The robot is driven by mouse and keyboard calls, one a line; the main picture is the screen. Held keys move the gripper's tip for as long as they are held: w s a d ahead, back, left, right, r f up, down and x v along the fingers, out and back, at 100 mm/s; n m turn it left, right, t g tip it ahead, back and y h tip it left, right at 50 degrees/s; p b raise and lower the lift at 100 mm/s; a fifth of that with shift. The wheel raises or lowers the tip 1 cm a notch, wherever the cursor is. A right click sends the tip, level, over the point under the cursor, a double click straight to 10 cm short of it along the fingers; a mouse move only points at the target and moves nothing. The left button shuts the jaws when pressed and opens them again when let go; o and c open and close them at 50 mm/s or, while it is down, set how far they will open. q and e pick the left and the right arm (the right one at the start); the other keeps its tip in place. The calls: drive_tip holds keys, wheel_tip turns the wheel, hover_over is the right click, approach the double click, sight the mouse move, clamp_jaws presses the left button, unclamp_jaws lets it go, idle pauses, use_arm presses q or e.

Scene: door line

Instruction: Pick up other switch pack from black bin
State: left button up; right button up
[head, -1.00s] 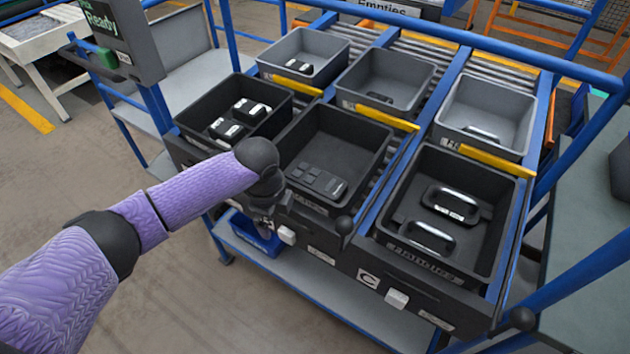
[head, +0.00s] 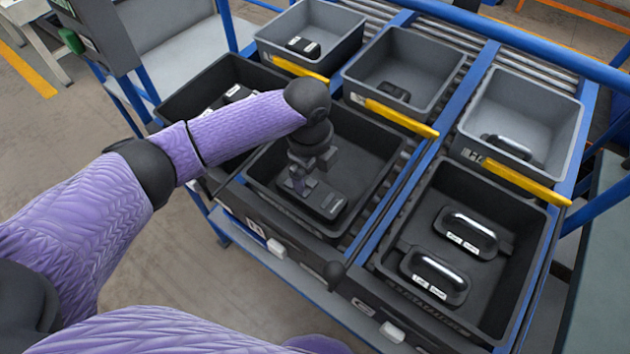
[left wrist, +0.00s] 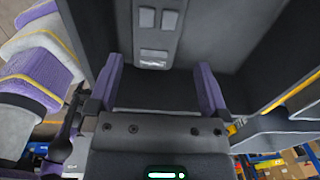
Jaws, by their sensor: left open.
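The dark switch pack (head: 326,201) lies flat in the middle front black bin (head: 375,140). In the left wrist view the switch pack (left wrist: 157,32) shows small grey switches and a pale label. My left gripper (head: 299,186) is inside that bin, low over the pack, and hides part of it. In the left wrist view the two purple fingers of the left gripper (left wrist: 158,88) stand apart, with the pack's labelled end just beyond the gap between them. I cannot tell whether they touch it. My right gripper is not in view.
The left black bin (head: 185,101) holds white-labelled packs, partly behind my arm. The right black bin (head: 520,225) holds two handles (head: 465,234). Grey bins (head: 325,30) with yellow front strips stand behind. Blue rails (head: 400,215) divide the lanes.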

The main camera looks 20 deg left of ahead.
sight(311, 191)
use_arm(q)
drive_tip(key=f+b, duration=0.1)
drive_tip(key=f, duration=0.1)
drive_tip(key=f+b, duration=0.1)
drive_tip(key=f, duration=0.2)
drive_tip(key=f+b, duration=0.1)
drive_tip(key=f, duration=0.2)
drive_tip(key=shift+w+a+f+b, duration=0.15)
drive_tip(key=shift+a+f+b, duration=0.1)
drive_tip(key=shift+b, duration=0.15)
drive_tip(key=shift+f, duration=0.3)
drive_tip(key=shift+r, duration=0.15)
drive_tip(key=c, duration=1)
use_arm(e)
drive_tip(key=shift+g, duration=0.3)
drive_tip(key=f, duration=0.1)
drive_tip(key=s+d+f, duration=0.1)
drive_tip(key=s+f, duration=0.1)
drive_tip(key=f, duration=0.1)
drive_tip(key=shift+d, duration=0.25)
